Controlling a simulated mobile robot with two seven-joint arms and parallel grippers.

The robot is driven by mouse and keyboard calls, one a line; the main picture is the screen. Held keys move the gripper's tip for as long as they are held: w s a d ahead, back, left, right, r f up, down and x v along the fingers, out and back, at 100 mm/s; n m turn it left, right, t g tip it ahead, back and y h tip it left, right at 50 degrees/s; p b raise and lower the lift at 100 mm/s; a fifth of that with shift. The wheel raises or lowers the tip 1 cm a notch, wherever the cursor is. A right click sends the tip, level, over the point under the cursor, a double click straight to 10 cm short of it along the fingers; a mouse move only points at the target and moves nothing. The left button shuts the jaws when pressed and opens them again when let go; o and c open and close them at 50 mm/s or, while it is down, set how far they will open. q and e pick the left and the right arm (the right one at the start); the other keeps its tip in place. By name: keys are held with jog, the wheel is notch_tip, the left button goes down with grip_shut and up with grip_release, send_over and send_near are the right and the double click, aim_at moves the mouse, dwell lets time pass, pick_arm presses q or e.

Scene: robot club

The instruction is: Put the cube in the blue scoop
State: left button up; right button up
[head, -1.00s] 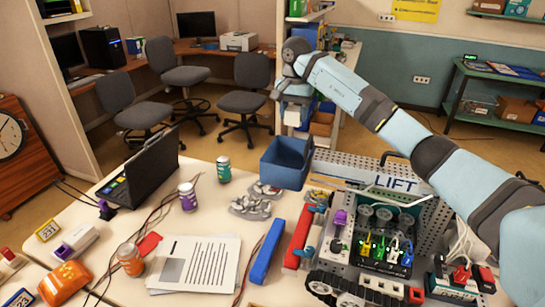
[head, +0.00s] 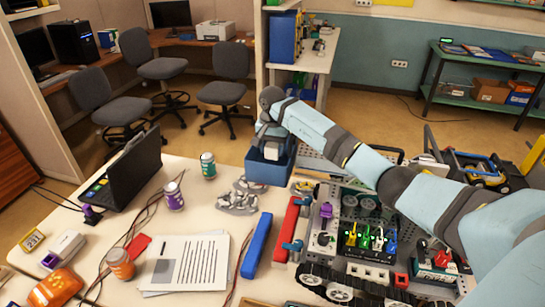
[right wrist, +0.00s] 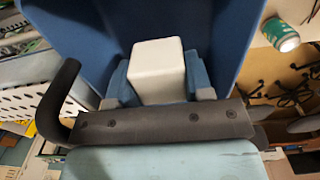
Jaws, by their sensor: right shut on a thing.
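The blue scoop (head: 268,173) is an open, box-like blue bin at the far edge of the white table in the head view. Its blue walls fill much of the right wrist view (right wrist: 75,35). My right gripper (head: 270,143) is at the scoop's opening, pointing down, its tips partly hidden by the rim. It is shut on the white cube (right wrist: 158,68), which sits between its two blue fingers with the scoop's walls around it. Whether the cube touches the scoop's floor I cannot tell. My left gripper is out of view.
A metal robot chassis with tracks (head: 335,285) stands right of the scoop under my arm. Grey metal parts (head: 237,201), a green-labelled can (head: 208,165), a purple jar (head: 174,196) and a laptop (head: 130,172) stand to the left.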

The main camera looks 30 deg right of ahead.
aim_at(273, 159)
notch_tip(273, 159, down, 4)
jog(key=shift+p, duration=0.4)
jog(key=shift+f, duration=0.15)
jog(key=shift+f, duration=0.1)
jog(key=o, duration=0.5)
jog(key=shift+f, duration=0.1)
jog(key=shift+c, duration=0.2)
jog(key=o, duration=0.5)
jog(key=shift+c, duration=0.2)
